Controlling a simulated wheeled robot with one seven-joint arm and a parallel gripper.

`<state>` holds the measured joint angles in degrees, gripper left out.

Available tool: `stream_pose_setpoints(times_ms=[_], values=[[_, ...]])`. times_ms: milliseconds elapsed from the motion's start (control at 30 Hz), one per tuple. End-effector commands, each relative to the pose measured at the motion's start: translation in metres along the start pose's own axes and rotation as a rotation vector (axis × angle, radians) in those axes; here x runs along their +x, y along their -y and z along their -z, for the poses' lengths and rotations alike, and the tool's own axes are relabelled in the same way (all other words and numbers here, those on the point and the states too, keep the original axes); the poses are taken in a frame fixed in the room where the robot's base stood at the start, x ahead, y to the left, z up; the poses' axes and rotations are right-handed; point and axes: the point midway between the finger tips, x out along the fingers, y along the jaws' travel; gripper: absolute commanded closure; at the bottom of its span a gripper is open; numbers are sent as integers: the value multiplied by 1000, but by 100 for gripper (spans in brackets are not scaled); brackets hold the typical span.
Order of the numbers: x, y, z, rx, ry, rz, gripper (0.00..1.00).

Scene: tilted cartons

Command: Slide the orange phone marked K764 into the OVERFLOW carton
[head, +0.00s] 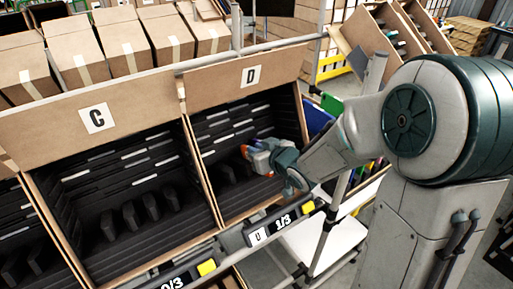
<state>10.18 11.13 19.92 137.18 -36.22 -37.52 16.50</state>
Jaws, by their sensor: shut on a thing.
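No carton in view carries a readable OVERFLOW label. Carton D has black slotted dividers inside and is tilted toward me.
Display strips (282,222) with yellow ends run along the front rail. Several closed cartons (125,45) line the back. A white shelf (325,238) is below right.

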Motion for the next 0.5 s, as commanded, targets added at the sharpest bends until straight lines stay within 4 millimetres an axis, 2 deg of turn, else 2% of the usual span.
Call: stream_pose_setpoints(times_ms=[500], values=[[-40, -1, 8, -1, -1, -3, 100]])
